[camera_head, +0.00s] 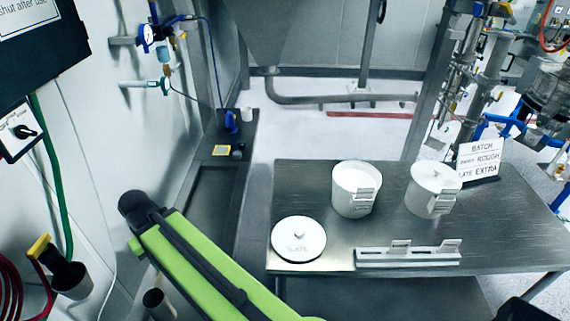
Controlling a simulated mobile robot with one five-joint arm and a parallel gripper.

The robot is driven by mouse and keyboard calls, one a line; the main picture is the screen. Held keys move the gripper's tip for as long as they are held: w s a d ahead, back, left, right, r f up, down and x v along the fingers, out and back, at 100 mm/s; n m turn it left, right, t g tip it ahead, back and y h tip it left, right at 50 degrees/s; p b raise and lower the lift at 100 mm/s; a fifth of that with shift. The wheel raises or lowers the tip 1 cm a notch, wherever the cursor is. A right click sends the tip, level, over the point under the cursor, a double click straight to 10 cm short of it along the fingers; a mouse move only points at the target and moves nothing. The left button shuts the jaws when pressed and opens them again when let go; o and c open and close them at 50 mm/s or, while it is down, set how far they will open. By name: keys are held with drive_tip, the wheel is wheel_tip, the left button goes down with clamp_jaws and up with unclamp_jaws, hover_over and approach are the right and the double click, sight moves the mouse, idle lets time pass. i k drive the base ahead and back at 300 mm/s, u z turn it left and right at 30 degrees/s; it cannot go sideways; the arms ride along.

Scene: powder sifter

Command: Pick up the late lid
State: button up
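The late lid (299,245) is a round white disc with a small knob and dark lettering that appears to read "LATE". It lies flat on the left front corner of the metal table (510,232). My green and black arm link reaches in from the bottom, left of the table, and its dark joint is at the left. My gripper is not in view.
An uncovered white pot (352,202) stands behind the lid, to its right. A lidded white pot (428,202) stands farther right, beside a batch sign (479,160). A white rack with small tags (405,259) lies along the front edge. Bare table separates them.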

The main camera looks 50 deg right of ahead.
sight(297, 238)
drive_tip(key=u, duration=0.1)
drive_tip(key=k, duration=0.5)
drive_tip(key=z, duration=1.35)
drive_tip(key=k, duration=0.8)
drive_tip(key=z, duration=0.4)
